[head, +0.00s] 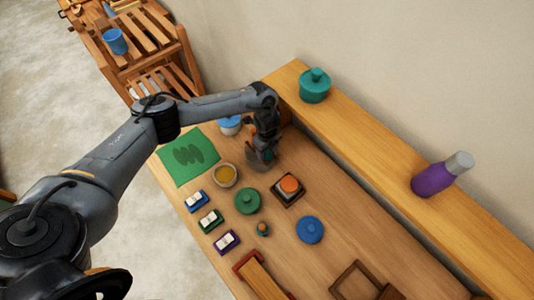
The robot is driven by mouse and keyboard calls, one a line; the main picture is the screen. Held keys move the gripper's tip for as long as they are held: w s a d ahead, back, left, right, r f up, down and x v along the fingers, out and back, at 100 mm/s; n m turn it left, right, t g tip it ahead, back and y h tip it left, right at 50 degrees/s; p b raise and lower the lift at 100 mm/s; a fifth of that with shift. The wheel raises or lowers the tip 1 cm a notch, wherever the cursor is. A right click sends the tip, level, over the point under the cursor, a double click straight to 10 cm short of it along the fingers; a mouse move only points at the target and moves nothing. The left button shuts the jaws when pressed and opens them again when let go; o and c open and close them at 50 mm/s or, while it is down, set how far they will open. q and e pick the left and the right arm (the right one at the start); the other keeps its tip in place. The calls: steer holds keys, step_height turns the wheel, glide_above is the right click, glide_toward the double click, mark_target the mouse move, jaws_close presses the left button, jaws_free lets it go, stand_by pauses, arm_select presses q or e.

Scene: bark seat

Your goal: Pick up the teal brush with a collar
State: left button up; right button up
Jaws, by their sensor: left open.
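No brush shape can be made out clearly. A small teal piece with an orange-brown part (263,229) stands on the wooden table (330,185), between a green round lidded thing and a blue one; at this size I cannot tell if it is the brush. My left gripper (262,160) points down over the table's back part, beside the shelf and behind the yellow bowl. It is open; its fingers are small and dark, and the arm hides what is right behind them. My right gripper is not in view.
A yellow bowl (225,174), a green cloth (188,156), an orange-topped block (289,188) and a blue round thing (310,229) lie around the gripper. A teal lidded pot (315,85) and a purple bottle (434,179) stand on the raised shelf (375,132).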

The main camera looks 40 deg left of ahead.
arm_select(q)
jaws_close()
steer(key=shift+r, duration=0.15)
